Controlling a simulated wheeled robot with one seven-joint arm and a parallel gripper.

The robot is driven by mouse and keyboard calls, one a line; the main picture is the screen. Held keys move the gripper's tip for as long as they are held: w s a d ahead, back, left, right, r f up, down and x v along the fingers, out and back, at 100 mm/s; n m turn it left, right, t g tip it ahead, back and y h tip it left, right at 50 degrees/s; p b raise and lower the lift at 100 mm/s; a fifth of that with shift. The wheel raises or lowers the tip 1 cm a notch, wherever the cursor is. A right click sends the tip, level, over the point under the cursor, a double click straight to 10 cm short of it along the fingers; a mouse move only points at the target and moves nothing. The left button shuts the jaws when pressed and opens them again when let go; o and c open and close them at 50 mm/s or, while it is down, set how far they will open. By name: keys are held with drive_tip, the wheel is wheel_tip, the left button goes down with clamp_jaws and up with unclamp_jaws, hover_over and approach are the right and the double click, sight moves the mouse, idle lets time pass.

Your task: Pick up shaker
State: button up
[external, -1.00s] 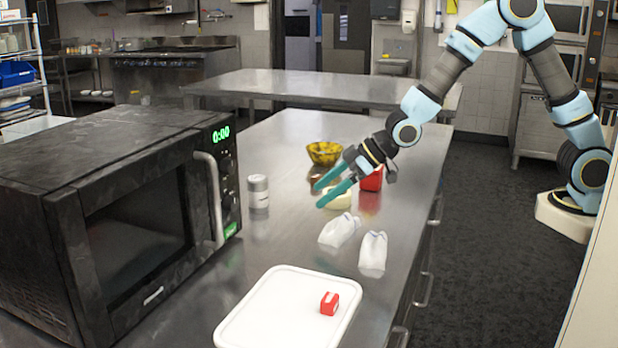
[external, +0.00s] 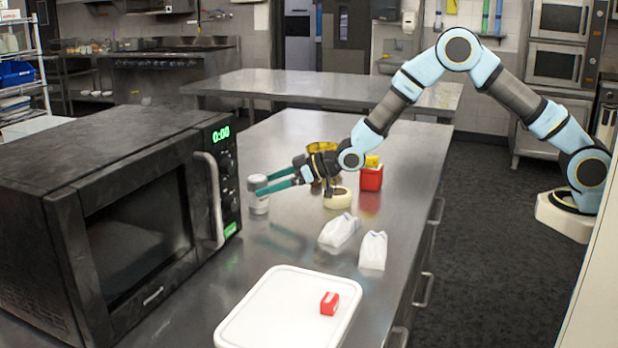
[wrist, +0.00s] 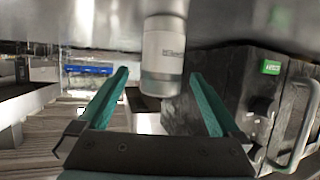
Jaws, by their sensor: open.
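The shaker (external: 258,193) is a small white and grey cylinder standing upright on the steel counter, just right of the microwave. My gripper (external: 257,184) is open, its two teal fingers reaching left to the shaker in the external view. In the wrist view the shaker (wrist: 164,55) shows beyond and between the fingertips of my gripper (wrist: 160,75). Nothing is gripped. Whether the fingers touch the shaker I cannot tell.
The black microwave (external: 130,215) with its handle stands close left of the shaker. A red container (external: 371,178), a cream round item (external: 338,198), a yellow bowl (external: 323,147) and two white bags (external: 339,231) lie to the right. A white tray (external: 262,310) is in front.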

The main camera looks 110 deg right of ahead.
drive_tip(key=shift+p+x, duration=0.65)
drive_tip(key=shift+x, duration=1.2)
drive_tip(key=shift+a+f, duration=0.1)
